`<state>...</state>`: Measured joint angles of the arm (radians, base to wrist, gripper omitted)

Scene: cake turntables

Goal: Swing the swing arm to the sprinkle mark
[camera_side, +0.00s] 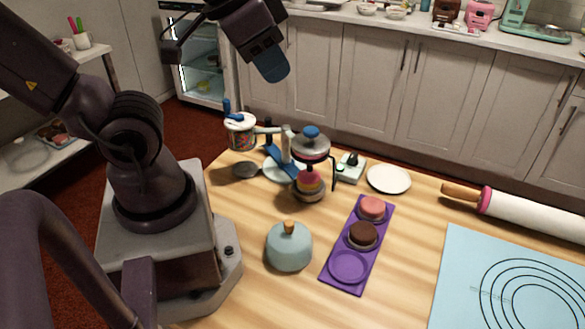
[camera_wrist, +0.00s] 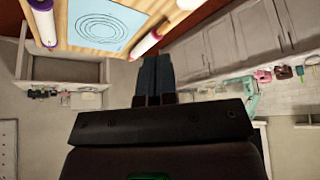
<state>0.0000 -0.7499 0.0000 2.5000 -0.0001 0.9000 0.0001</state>
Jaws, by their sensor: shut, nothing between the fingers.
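A swing-arm stand (camera_side: 286,145) with a grey post and blue parts stands at the back left of the wooden table. A light arm reaches left from it toward a sprinkle-patterned cup (camera_side: 241,134) with a blue handle. A pale disc (camera_side: 283,171) lies at its foot. The sprinkle mark cannot be made out at this size. My gripper (camera_side: 274,72) is raised high above and behind the stand, apart from everything. Its blue fingers are together and empty, as in the wrist view (camera_wrist: 154,72). The wrist view does not show the stand.
A glass press-like jar (camera_side: 312,148) with a blue knob stands close right of the stand. A purple tray (camera_side: 345,288) with round cakes, a blue-grey dome (camera_side: 289,248), a white plate (camera_side: 389,179) and a rolling pin (camera_side: 530,212) occupy the table.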

